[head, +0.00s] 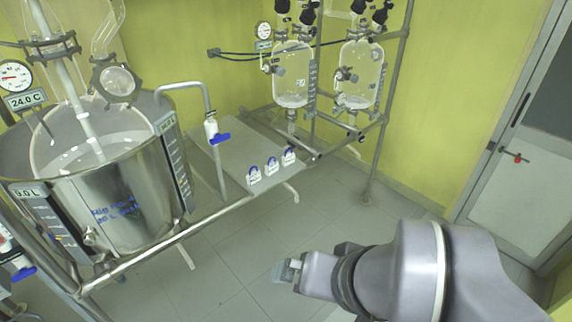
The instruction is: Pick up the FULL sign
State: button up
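My gripper (285,270) is at the lower middle of the head view, in front of the shelf and apart from the signs. Its fingers are small and partly hidden, so I cannot tell whether they are open or shut. No sign shows at the gripper.
The grey shelf (217,150) has bare room behind the signs. A large steel and glass reactor (110,200) stands at left, with a metal rail (190,232) in front. Two glass vessels (293,75) (360,75) hang on a pipe frame. A door (510,140) is at right.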

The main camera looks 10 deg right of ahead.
aim_at(253, 178)
jog(key=i+j, duration=0.25)
jog(key=i, duration=0.25)
jog(key=i+j+z, duration=0.15)
jog(key=i, duration=0.3)
jog(key=i+j, duration=0.4)
jog(key=i+z, duration=0.05)
jog(key=i, duration=0.05)
